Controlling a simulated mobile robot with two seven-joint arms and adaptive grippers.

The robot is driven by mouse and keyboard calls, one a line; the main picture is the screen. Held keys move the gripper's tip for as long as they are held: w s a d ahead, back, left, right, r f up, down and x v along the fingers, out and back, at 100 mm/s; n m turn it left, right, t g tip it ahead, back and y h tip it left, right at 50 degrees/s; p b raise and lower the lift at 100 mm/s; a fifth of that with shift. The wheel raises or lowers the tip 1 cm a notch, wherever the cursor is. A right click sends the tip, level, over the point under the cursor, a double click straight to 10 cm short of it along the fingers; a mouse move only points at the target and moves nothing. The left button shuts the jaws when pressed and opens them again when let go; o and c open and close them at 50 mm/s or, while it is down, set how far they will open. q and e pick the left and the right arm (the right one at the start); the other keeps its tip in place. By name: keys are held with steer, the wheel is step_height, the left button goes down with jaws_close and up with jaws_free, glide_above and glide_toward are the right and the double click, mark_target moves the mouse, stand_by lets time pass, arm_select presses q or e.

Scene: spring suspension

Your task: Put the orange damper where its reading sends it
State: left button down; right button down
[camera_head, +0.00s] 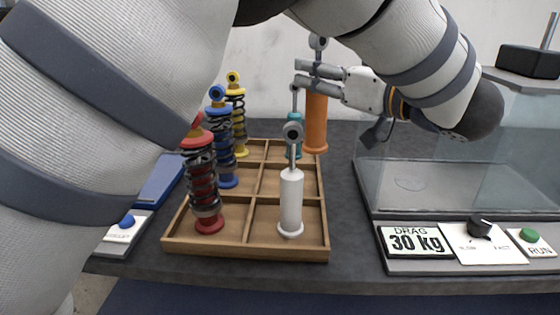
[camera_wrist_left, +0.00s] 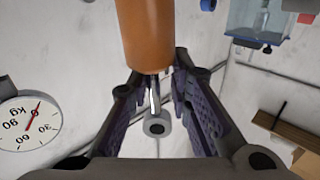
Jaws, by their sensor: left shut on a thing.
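My left gripper (camera_head: 308,76) is shut on the rod end of the orange damper (camera_head: 316,122). The damper hangs upright, its base near the far right corner of the wooden tray (camera_head: 250,247); I cannot tell whether it touches anything. In the left wrist view the gripper (camera_wrist_left: 158,110) closes around the thin rod, below the orange body (camera_wrist_left: 145,35), with the eye end beyond. A sign (camera_head: 417,241) reads "DRAG 30 kg". The tray holds a white damper (camera_head: 291,200) front right and a teal damper (camera_head: 295,130) at the back. My right gripper is not in view.
Red (camera_head: 203,185), blue (camera_head: 220,135) and yellow (camera_head: 236,115) spring units fill the tray's left column. The middle right compartment looks empty. Right stand a clear tank (camera_head: 440,180), a knob (camera_head: 479,226) and a green RUN button (camera_head: 529,236). A dial (camera_wrist_left: 28,122) hangs on the wall.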

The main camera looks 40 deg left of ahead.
mark_target(324, 144)
arm_select(q)
steer(key=w+a+f+b, duration=0.1)
steer(key=w+a+f, duration=0.3)
steer(key=a+f, duration=0.7)
steer(key=shift+w+f, duration=0.15)
steer(key=shift+f, duration=0.35)
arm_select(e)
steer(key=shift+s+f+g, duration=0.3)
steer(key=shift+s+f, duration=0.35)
arm_select(q)
steer(key=shift+a, duration=0.15)
steer(key=c, duration=1.5)
jaws_free()
steer(key=shift+f, duration=0.2)
steer(key=shift+o, duration=0.2)
steer(key=v, duration=1.2)
steer(key=shift+r, duration=0.1)
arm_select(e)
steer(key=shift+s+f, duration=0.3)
